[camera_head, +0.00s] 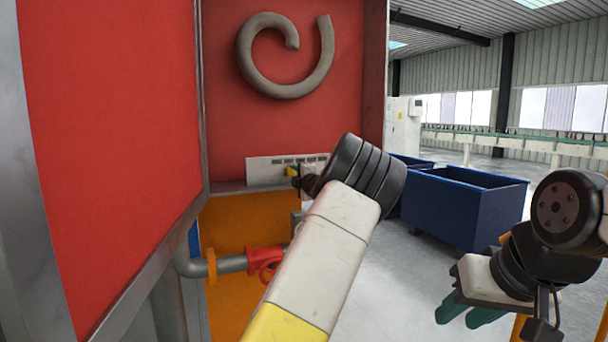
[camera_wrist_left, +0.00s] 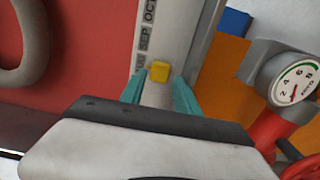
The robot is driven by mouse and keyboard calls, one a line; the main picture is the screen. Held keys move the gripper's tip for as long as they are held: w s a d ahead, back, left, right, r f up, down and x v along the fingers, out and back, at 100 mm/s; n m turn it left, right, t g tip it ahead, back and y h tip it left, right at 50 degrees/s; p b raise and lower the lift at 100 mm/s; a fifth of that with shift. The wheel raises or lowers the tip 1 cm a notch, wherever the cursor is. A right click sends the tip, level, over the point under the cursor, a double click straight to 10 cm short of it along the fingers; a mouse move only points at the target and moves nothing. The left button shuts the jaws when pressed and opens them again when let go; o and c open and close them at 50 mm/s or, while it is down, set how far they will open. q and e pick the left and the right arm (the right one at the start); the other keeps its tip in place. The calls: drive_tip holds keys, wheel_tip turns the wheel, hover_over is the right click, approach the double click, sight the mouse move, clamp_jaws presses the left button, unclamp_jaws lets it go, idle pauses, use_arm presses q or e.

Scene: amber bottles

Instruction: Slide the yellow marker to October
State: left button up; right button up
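The yellow marker (camera_wrist_left: 159,72) sits on a pale strip (camera_wrist_left: 180,35) printed with month labels. In the left wrist view, SEP and OCT read upward from it, and it is beside a partly hidden label below SEP. My left gripper (camera_wrist_left: 160,88) is open, with one teal finger on each side of the marker and gaps between. In the head view the marker (camera_head: 291,171) shows small on the strip (camera_head: 262,170), and my left arm hides most of that gripper. My right gripper (camera_head: 457,319) is at the lower right, open and empty, away from the strip.
A red panel (camera_head: 225,120) with a grey curved tube (camera_head: 252,65) rises above the strip. Below are an orange panel (camera_head: 228,218), a pipe with a red valve (camera_head: 263,262) and a gauge (camera_wrist_left: 296,84). Blue bins (camera_head: 455,210) stand on the floor to the right.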

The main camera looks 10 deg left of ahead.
sight(292, 173)
use_arm(q)
drive_tip(key=shift+x, duration=1.9)
clamp_jaws()
